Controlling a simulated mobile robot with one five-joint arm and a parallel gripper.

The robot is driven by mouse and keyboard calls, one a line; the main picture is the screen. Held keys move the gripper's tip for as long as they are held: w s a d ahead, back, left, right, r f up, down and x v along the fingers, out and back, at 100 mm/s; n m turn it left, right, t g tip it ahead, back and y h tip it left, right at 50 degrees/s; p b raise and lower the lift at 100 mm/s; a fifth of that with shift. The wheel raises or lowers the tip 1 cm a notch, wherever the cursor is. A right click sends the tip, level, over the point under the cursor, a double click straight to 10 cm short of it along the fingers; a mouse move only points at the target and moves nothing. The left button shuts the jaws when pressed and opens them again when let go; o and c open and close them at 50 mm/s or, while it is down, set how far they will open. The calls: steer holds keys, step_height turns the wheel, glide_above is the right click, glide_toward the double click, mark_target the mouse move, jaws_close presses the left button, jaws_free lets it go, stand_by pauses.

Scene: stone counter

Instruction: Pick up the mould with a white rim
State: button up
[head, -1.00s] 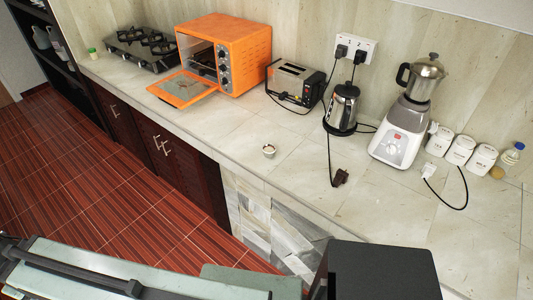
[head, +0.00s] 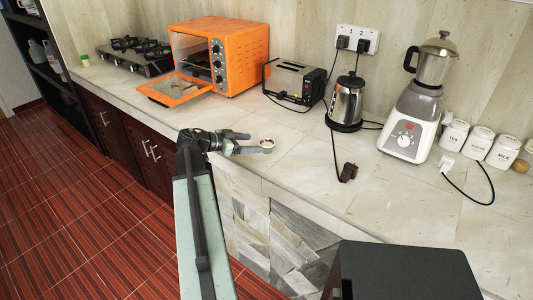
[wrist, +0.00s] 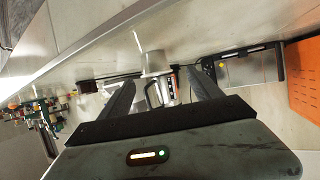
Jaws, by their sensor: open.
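The mould with a white rim (head: 267,142) is a small round cup on the counter near its front edge, in the head view. My gripper (head: 259,143) reaches in from the left over the counter edge. Its fingers are spread apart, with their tips close to the mould. I cannot tell whether they touch it or are level with it. In the wrist view my gripper (wrist: 161,76) is open, with no object clearly held between the fingers. I cannot pick out the mould there for sure.
Behind stand an orange oven (head: 222,55) with its door down, a toaster (head: 294,82) and a kettle (head: 346,103). A loose black plug (head: 348,172) lies right of the mould. A blender (head: 416,110) and white canisters (head: 480,143) stand further right. The counter around the mould is clear.

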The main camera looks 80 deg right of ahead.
mark_target(267, 144)
steer(key=shift+b+x, duration=0.4)
steer(key=shift+x, duration=0.65)
steer(key=shift+s+a+b+x, duration=0.15)
steer(key=shift+b+x, duration=0.35)
steer(key=shift+x, duration=0.9)
steer(key=shift+s+a+b+x, duration=0.15)
steer(key=shift+b+x, duration=0.3)
steer(key=shift+x, duration=0.9)
steer(key=shift+w, duration=0.1)
steer(key=c, duration=1.5)
steer(key=shift+r, duration=0.1)
step_height(267, 144, up, 10)
steer(key=p, duration=1)
